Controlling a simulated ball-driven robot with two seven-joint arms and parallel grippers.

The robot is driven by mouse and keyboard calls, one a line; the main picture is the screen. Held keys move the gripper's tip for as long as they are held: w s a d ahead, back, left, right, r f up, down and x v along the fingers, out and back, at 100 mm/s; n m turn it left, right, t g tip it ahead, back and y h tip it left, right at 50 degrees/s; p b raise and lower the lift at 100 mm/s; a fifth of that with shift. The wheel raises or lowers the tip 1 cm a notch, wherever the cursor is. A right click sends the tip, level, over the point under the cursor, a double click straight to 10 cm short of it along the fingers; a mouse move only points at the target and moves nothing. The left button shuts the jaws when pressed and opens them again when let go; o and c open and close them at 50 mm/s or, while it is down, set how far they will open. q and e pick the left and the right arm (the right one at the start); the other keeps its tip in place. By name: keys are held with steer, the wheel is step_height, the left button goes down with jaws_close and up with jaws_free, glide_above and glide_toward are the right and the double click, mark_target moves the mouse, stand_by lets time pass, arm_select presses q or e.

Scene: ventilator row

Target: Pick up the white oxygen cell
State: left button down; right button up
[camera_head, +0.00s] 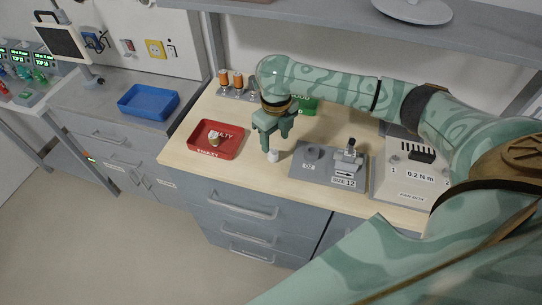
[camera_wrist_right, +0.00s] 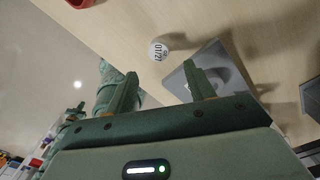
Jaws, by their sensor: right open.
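The white oxygen cell (camera_head: 273,156) stands on the wooden bench top near its front edge, left of the grey O2 plate (camera_head: 299,175). In the right wrist view the white cell (camera_wrist_right: 158,50) shows its round face with a dark printed label. My right gripper (camera_head: 278,147) is open above the cell and points down. In the right wrist view its fingertips (camera_wrist_right: 160,68) lie apart, with the cell just beyond the gap between them. Nothing is held.
A red "FAULTY" tray (camera_head: 195,150) with a small item in it lies to the left. A green tray (camera_head: 310,104) is partly hidden behind my arm. Orange-topped items (camera_head: 238,80) stand at the back. A "0.2 N m" box (camera_head: 395,186) is at the right. A blue tray (camera_head: 130,108) sits farther left.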

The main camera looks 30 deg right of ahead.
mark_target(273, 152)
step_height(273, 152, down, 3)
steer(key=shift+r, duration=0.1)
steer(key=shift+w+f+b, duration=0.1)
steer(key=shift+f+b, duration=0.2)
steer(key=shift+b, duration=0.15)
steer(key=f, duration=0.1)
steer(key=f+b, duration=0.1)
steer(key=f, duration=0.2)
steer(key=shift+w+a+f+b, duration=0.1)
steer(key=shift+w+f+b, duration=0.15)
steer(key=shift+w+b, duration=0.15)
arm_select(q)
steer(key=f, duration=0.1)
steer(key=w+f, duration=0.1)
steer(key=f, duration=0.1)
steer(key=shift+w+d, duration=0.1)
steer(key=shift+w, duration=0.05)
arm_select(e)
steer(key=shift+s+r, duration=0.1)
steer(key=shift+r, duration=0.05)
steer(key=c, duration=1.1)
